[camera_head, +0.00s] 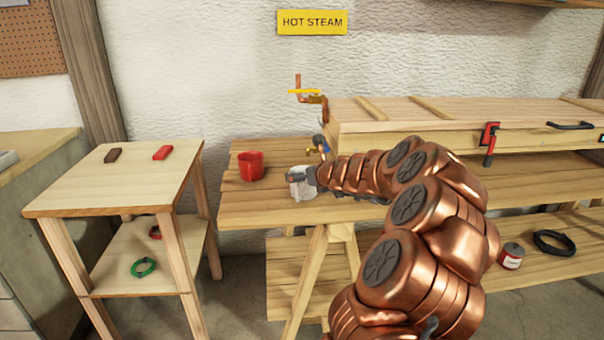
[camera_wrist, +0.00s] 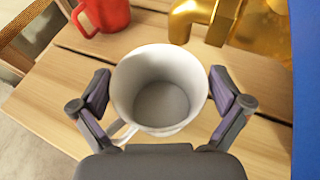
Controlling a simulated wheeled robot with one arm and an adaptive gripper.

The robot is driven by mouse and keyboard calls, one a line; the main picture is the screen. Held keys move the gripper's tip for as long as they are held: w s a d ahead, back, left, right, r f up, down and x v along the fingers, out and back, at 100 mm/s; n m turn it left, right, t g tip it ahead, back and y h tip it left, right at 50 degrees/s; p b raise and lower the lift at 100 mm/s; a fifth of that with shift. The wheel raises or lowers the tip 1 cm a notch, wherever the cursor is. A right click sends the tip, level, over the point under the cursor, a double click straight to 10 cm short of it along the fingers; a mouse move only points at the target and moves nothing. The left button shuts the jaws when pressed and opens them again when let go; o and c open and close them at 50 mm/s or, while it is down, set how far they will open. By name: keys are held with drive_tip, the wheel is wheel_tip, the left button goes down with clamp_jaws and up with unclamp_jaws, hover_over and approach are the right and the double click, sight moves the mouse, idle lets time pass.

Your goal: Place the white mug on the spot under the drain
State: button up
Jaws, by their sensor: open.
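The white mug (camera_head: 302,188) stands upright on the wooden bench below the steam box's left end. In the wrist view the white mug (camera_wrist: 160,92) is empty, and its handle points to the lower left. My gripper (camera_wrist: 160,90) is open, with one finger on each side of the mug and small gaps visible. The brass drain (camera_wrist: 190,18) ends just beyond the mug's far rim, a little to the right. The drain (camera_head: 314,150) is small in the head view, close to my gripper. The spot under it cannot be made out.
A red mug (camera_head: 251,167) stands to the left on the bench. The long wooden box (camera_head: 400,118) with a red clamp (camera_head: 489,142) lies to the right. A side table (camera_head: 105,190) holds small blocks. A copper pipe with a yellow-handled valve (camera_head: 305,92) rises above the drain.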

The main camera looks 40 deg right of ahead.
drive_tip(key=p+v, duration=0.1)
drive_tip(key=v, duration=0.9)
drive_tip(key=shift+p, duration=0.4)
drive_tip(key=shift+s+a+r, duration=0.1)
drive_tip(key=w+a+n+g+y, duration=0.15)
drive_tip(key=a+n+y, duration=0.4)
drive_tip(key=a, duration=0.75)
drive_tip(key=w+a+n+g+y, duration=0.1)
drive_tip(key=w+a+n+y, duration=0.15)
drive_tip(key=a+n, duration=0.75)
drive_tip(key=s+a+f+n+g+y, duration=0.1)
drive_tip(key=s+a+n, duration=0.15)
drive_tip(key=a, duration=0.45)
drive_tip(key=s+a+f+n+g, duration=0.1)
drive_tip(key=s+a+n+g, duration=0.15)
drive_tip(key=a, duration=0.45)
drive_tip(key=s+a+f+n+g, duration=0.55)
drive_tip(key=s+a+n, duration=0.4)
drive_tip(key=s, duration=0.25)
drive_tip(key=s+d+f+n+g+h, duration=0.1)
drive_tip(key=s+d+n+g+h, duration=0.1)
drive_tip(key=s, duration=0.6)
drive_tip(key=s+d+f+n+g+h, duration=0.2)
drive_tip(key=s+d+n+h, duration=0.1)
drive_tip(key=s+n, duration=0.3)
drive_tip(key=shift+s+d+n+h, duration=0.4)
drive_tip(key=shift+s+d, duration=0.25)
drive_tip(key=shift+s, duration=0.4)
